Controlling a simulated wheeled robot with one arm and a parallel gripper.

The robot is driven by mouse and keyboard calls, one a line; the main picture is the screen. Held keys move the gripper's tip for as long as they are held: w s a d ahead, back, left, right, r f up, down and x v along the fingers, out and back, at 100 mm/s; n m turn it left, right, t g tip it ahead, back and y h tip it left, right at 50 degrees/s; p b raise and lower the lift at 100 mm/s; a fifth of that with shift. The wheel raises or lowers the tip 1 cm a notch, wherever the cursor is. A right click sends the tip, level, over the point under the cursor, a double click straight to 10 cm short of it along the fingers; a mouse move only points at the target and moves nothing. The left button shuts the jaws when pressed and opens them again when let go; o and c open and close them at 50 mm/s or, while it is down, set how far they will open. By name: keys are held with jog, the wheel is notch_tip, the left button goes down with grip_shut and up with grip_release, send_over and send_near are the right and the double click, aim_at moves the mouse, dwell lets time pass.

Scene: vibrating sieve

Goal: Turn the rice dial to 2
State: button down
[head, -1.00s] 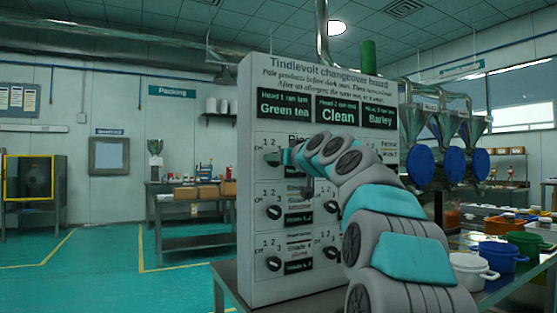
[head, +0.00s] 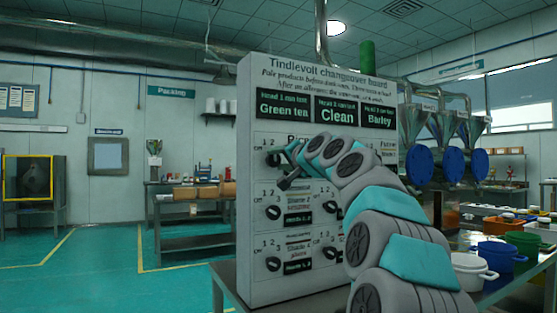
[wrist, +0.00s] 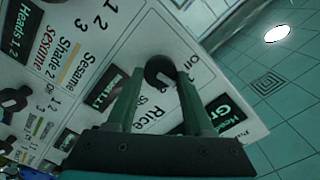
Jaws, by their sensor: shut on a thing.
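The rice dial (wrist: 160,70) is a dark round knob on the white changeover board (head: 250,290). The printed word Rice lies beside it, slanted in the wrist view. In the head view the dial is at the board's upper left, partly hidden by my gripper (head: 281,158). In the wrist view my gripper (wrist: 158,78) has its two green fingers on either side of the knob, shut on it. The wrist is rolled, so the board's print appears tilted. My fingers hide part of the numbers, and I cannot tell which number the dial points to.
Another dial (wrist: 14,101), near the Sesame print, is at the left of the wrist view. More dials (head: 273,212) sit below on the board. White, blue (head: 503,256) and green pots stand on the table at right.

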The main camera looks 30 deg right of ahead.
jog(key=m, duration=0.5)
jog(key=shift+f, duration=0.1)
jog(key=shift+m, duration=0.3)
dwell(0.4)
jog(key=shift+c, duration=1.5)
grip_release()
jog(key=shift+s, duration=0.1)
jog(key=s+b, duration=0.1)
jog(key=s, duration=0.6)
jog(key=shift+s+d, duration=0.2)
jog(key=shift+s, duration=0.1)
